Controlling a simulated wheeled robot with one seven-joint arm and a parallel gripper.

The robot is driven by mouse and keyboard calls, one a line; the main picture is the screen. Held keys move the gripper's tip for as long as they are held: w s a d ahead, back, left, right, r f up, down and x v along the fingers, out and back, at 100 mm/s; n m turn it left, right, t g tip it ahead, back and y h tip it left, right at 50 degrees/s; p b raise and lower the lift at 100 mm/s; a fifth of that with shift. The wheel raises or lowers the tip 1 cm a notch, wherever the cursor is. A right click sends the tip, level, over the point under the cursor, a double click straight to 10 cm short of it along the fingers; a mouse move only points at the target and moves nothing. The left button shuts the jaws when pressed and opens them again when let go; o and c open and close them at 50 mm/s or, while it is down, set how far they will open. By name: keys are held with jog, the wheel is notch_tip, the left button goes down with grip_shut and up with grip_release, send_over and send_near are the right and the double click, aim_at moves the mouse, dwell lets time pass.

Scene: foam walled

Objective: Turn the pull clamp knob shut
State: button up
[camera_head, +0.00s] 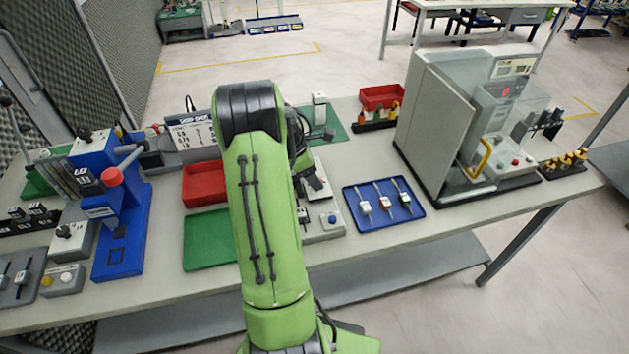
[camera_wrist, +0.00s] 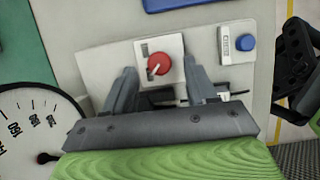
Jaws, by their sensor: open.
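The red round knob (camera_wrist: 159,64) sits on a white square plate, with a small light mark on its face and dark labels beside it too small to read. My gripper (camera_wrist: 161,72) is open, with one grey finger to the left of the knob and one to the right. Gaps show between the fingers and the knob, and I cannot tell how far above it the tips are. In the head view my green arm hides the knob and most of the grey fixture (camera_head: 324,222).
A small box with a blue button (camera_wrist: 245,42) stands right of the knob. A round dial (camera_wrist: 35,125) is at the lower left of the wrist view. In the head view, a blue tray (camera_head: 418,212) with several tools lies to the right, and a red bin (camera_head: 203,184) to the left.

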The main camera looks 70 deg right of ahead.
jog(key=shift+x, duration=1)
jog(key=shift+r, duration=0.1)
jog(key=c, duration=1.1)
jog(key=shift+o, duration=0.2)
